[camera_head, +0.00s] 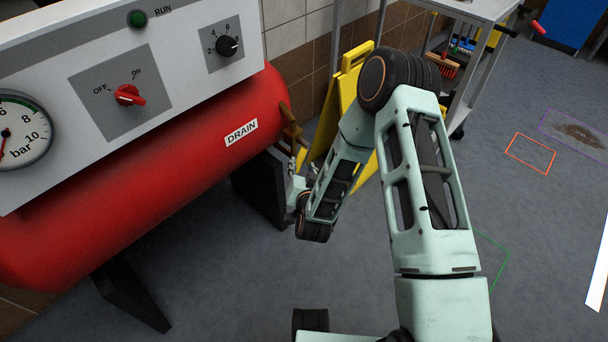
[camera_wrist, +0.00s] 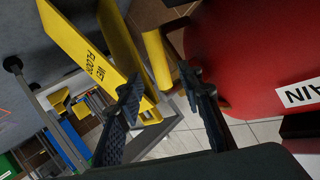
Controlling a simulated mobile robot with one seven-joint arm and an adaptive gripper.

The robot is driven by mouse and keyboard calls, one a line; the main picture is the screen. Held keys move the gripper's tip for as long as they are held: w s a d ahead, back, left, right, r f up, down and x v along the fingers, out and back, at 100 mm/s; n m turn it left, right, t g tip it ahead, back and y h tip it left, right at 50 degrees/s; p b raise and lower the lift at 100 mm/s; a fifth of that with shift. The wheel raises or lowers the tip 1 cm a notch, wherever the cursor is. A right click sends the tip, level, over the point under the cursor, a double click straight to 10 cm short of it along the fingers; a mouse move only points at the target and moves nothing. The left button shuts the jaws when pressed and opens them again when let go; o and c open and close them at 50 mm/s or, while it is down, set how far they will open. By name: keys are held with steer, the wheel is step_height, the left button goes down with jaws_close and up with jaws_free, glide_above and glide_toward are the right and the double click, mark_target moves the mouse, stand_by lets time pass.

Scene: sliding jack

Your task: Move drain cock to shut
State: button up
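The drain cock (camera_head: 291,128) is a brown, brass-like fitting at the right end of the red tank (camera_head: 190,150), beside the white DRAIN label (camera_head: 241,132). My gripper (camera_head: 297,178) is just below the cock in the head view, partly hidden by my arm. In the wrist view my gripper (camera_wrist: 160,84) is open, its two dark fingers apart. A yellow bar (camera_wrist: 157,58) shows beyond and between the fingertips. I cannot tell whether it is the cock's lever or part of the sign. Contact with the cock is not clear, nor is its exact setting.
A yellow wet floor sign (camera_wrist: 88,48) stands close behind my gripper. A grey cart (camera_head: 478,9) with tools is farther back. A control panel (camera_head: 120,90) with a gauge and knobs is above the tank. Open grey floor (camera_head: 540,230) lies to the right.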

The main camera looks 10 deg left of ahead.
steer(key=shift+v, duration=2.8)
